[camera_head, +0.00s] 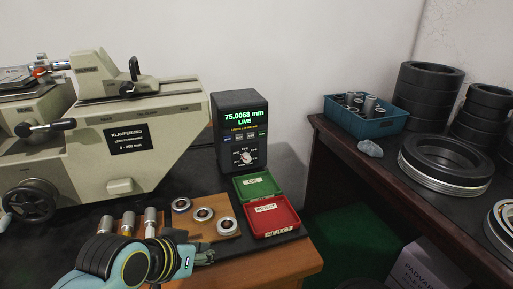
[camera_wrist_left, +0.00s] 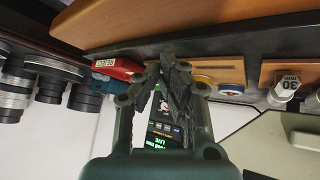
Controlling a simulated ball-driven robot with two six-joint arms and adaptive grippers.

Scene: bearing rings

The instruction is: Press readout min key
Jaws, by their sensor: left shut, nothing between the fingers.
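The black readout box (camera_head: 240,168) stands upright at the back of the dark bench. Its green display shows "75.0068 mm LIVE". A row of small keys (camera_head: 244,137) runs under the display, above a white dial (camera_head: 246,157); the key labels are too small to read. In the left wrist view, the readout (camera_wrist_left: 157,142) appears beyond the fingers, partly covered by them. My left gripper (camera_head: 208,256) is shut and empty at the bench's front, well short of the readout and apart from it. It also shows in the left wrist view (camera_wrist_left: 172,62). My right gripper is not in view.
A green tray (camera_head: 240,195) and a red reject tray (camera_head: 292,224) lie between my gripper and the readout, to the right. A wooden board (camera_head: 226,227) with rings lies just behind the gripper. A large measuring machine (camera_head: 175,125) stands left of the readout.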

